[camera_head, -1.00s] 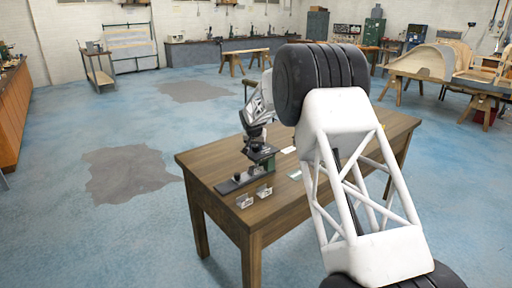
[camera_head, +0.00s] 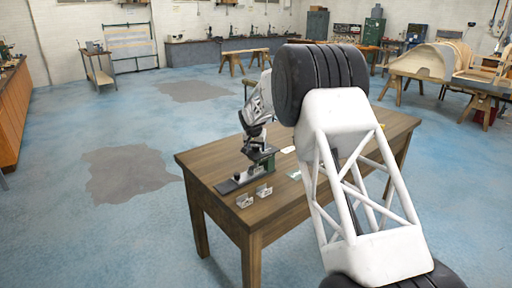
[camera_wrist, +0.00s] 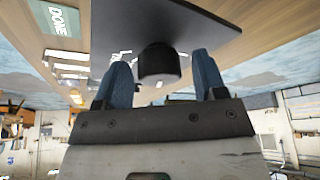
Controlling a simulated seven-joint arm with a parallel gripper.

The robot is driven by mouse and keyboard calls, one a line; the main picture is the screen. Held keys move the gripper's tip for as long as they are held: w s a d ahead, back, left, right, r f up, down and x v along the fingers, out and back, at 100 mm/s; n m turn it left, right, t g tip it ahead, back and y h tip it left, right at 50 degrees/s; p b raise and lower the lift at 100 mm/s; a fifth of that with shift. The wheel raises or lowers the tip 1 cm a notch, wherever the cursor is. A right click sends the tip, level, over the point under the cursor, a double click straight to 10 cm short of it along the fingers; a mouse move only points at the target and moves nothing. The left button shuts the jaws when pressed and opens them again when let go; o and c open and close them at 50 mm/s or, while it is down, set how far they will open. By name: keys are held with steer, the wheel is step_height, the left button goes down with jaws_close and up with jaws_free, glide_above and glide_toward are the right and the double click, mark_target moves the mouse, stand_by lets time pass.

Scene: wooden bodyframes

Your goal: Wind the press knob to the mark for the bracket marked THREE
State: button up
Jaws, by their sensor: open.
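The press (camera_head: 262,160) stands on the wooden table, with a dark base strip (camera_head: 228,186) running out toward the left. Two small metal brackets, one at the left (camera_head: 244,201) and one at the right (camera_head: 264,191), sit in front of it; I cannot read their markings. My gripper (camera_head: 254,142) is above the press. In the wrist view my gripper (camera_wrist: 161,60) is open. A black round knob (camera_wrist: 158,68) lies between its two blue fingers, with a gap on each side. A dark plate (camera_wrist: 200,22) is behind the knob. The scale marks and any pointer are not readable.
A green card reading DONE (camera_wrist: 62,18) lies on the table, with pale cards (camera_wrist: 62,57) near it. The wooden table (camera_head: 225,210) has bare room along its left front. Workbenches and trestles stand far off, clear of the arm.

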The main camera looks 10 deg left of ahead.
mark_target(255, 155)
steer(key=v, duration=0.7)
steer(key=shift+s+r, duration=0.2)
steer(key=shift+r, duration=0.15)
steer(key=shift+r, duration=0.1)
steer(key=s+d+r, duration=0.5)
steer(key=s+d, duration=0.2)
steer(key=s, duration=0.4)
steer(key=s+d+r+g, duration=0.1)
steer(key=s+d+r, duration=0.5)
steer(key=s, duration=0.6)
steer(key=s+d+r, duration=0.5)
steer(key=s+d, duration=0.3)
steer(key=s, duration=0.3)
steer(key=s+d+f, duration=0.2)
steer(key=s+d, duration=0.1)
steer(key=s, duration=0.9)
steer(key=s+d+f+n, duration=0.1)
steer(key=s+d+f, duration=0.2)
steer(key=s, duration=0.9)
steer(key=s+d+f, duration=0.2)
steer(key=s+d, duration=0.1)
steer(key=s, duration=0.9)
steer(key=shift+s+f+g, duration=0.3)
steer(key=shift+g, duration=0.1)
